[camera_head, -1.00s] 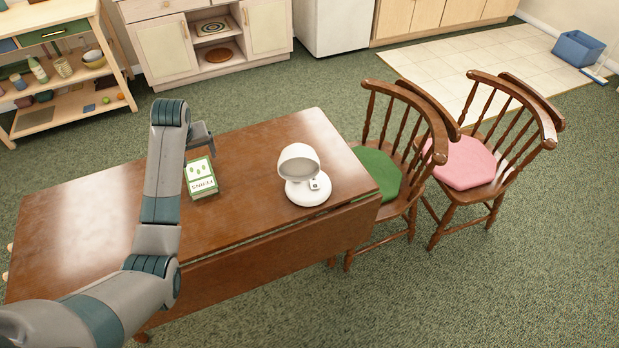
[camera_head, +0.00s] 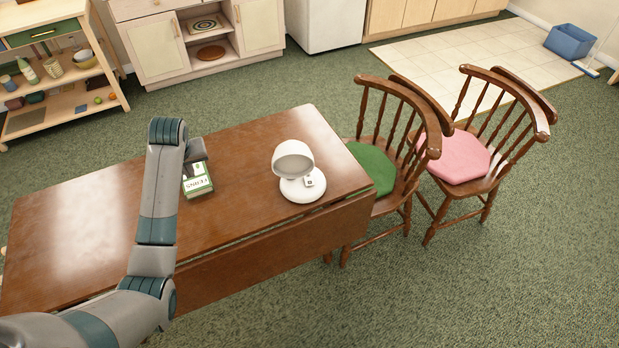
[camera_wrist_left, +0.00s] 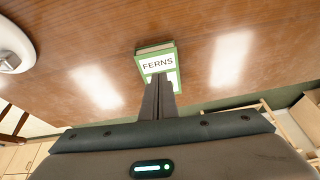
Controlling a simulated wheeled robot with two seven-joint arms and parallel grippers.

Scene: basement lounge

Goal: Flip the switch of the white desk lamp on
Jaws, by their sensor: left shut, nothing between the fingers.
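The white desk lamp (camera_head: 296,170) stands upright on the wooden table near its right end, with a round head above a round base. A small pale switch block (camera_head: 309,182) shows on the right of its base; I cannot tell its position. Part of the lamp's base also shows at the left edge of the left wrist view (camera_wrist_left: 12,50). My left gripper (camera_head: 197,152) is left of the lamp, above the far side of a green book. In the left wrist view its fingers (camera_wrist_left: 159,82) are shut and empty, overlapping the book's lower part. My right gripper is not in view.
Two wooden chairs, with a green cushion (camera_head: 372,168) and a pink cushion (camera_head: 459,160), stand right of the table. Bare tabletop lies between book and lamp.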

